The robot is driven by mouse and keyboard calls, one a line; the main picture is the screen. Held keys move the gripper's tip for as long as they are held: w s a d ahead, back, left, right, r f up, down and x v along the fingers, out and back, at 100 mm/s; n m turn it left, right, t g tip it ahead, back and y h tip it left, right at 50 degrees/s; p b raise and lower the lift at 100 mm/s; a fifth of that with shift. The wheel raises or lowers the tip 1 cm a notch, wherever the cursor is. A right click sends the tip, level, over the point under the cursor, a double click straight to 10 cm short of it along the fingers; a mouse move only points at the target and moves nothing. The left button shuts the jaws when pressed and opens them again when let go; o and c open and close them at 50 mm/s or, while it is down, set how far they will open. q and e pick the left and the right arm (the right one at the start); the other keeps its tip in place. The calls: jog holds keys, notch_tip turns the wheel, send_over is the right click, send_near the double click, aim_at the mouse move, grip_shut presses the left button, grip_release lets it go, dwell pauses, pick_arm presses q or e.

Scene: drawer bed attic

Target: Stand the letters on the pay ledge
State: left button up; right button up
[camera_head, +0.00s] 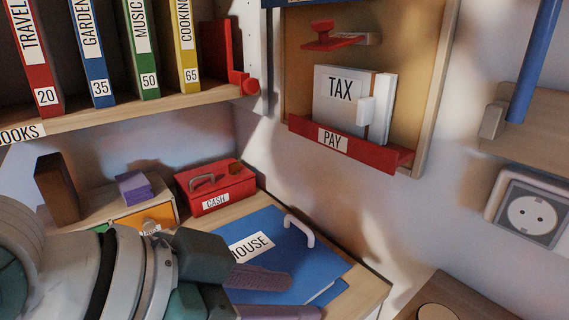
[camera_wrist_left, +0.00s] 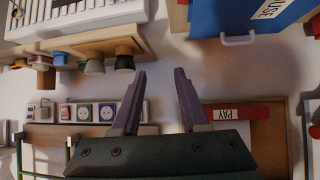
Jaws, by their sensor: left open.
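The red pay ledge (camera_head: 352,150), marked PAY, is fixed low in a wooden wall frame. A pale letter marked TAX (camera_head: 340,92) stands upright in it, leaning against the back. A brown-edged white piece (camera_head: 381,108) stands at its right; I cannot tell whether it is a separate letter. My left gripper (camera_head: 300,297) is open and empty, over the front of the blue HOUSE folder and well below the ledge. In the left wrist view the open fingers (camera_wrist_left: 160,75) have nothing between them, and the ledge (camera_wrist_left: 240,113) lies to their right. My right gripper is out of view.
The blue HOUSE folder (camera_head: 262,256) with a pale handle lies on the desk beside a red CASH box (camera_head: 215,187). Upright binders (camera_head: 139,47) fill the shelf at upper left. A wall socket (camera_head: 532,216) is at right. The wall between ledge and desk is bare.

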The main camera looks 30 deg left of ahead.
pick_arm(q)
jog(key=s+a+f+n+g+y, duration=0.1)
jog(key=s+a+f+g+y, duration=0.1)
jog(key=s, duration=0.4)
jog(key=s+a+f+n+g+y, duration=0.2)
jog(key=s+g, duration=0.1)
jog(key=s, duration=0.3)
jog(key=shift+a+f+g+y, duration=0.3)
jog(key=shift+a+g, duration=0.1)
